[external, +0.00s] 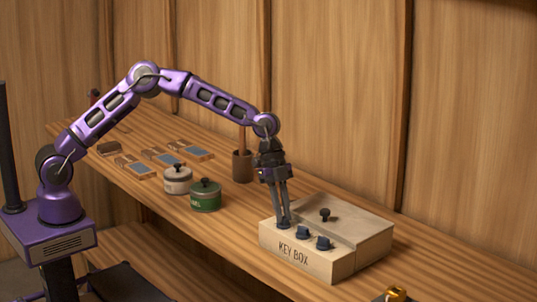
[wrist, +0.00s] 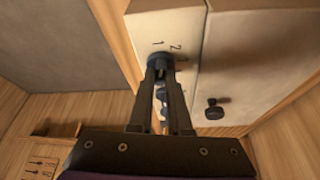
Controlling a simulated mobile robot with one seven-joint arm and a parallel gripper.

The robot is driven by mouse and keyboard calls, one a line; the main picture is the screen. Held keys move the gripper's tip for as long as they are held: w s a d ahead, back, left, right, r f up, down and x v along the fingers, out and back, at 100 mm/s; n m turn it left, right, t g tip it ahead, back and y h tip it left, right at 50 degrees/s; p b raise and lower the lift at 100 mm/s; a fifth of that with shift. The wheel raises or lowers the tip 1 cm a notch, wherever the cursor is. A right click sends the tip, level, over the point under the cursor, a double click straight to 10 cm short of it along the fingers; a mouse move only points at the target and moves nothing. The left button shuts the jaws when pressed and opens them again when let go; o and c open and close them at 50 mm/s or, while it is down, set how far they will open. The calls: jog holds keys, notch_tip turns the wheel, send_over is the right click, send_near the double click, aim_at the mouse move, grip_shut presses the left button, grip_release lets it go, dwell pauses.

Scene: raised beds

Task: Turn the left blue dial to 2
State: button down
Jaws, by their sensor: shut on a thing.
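The pale key box (external: 290,254) stands on the wooden bench with a row of blue dials on its front strip. My gripper (external: 283,221) points down at the left end of the row and is shut on the left blue dial (wrist: 158,61). The fingers hide much of that dial in the external view. In the wrist view the numbers 1 and 2 show beside it, and a further mark is partly covered. I cannot tell which number the dial points to. The middle dial (external: 301,232) and right dial (external: 323,243) are free of the gripper.
A black knob (external: 325,214) stands on the box lid, right of my gripper. A green pot (external: 205,196), a pale pot (external: 178,180) and a dark cup (external: 242,166) stand left of the box. A yellow item (external: 397,294) lies at the bottom right edge.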

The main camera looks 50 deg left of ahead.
jog(key=m+g, duration=0.1)
jog(key=m, duration=0.1)
jog(key=shift+w+m, duration=0.1)
jog(key=shift+m, duration=0.2)
jog(key=shift+w+d+m+g+y, duration=0.1)
jog(key=shift+m+g+y, duration=0.45)
jog(key=shift+m, duration=1.25)
jog(key=c, duration=0.9)
grip_release()
jog(key=shift+o, duration=0.2)
jog(key=v, duration=1.7)
jog(key=shift+r, duration=0.2)
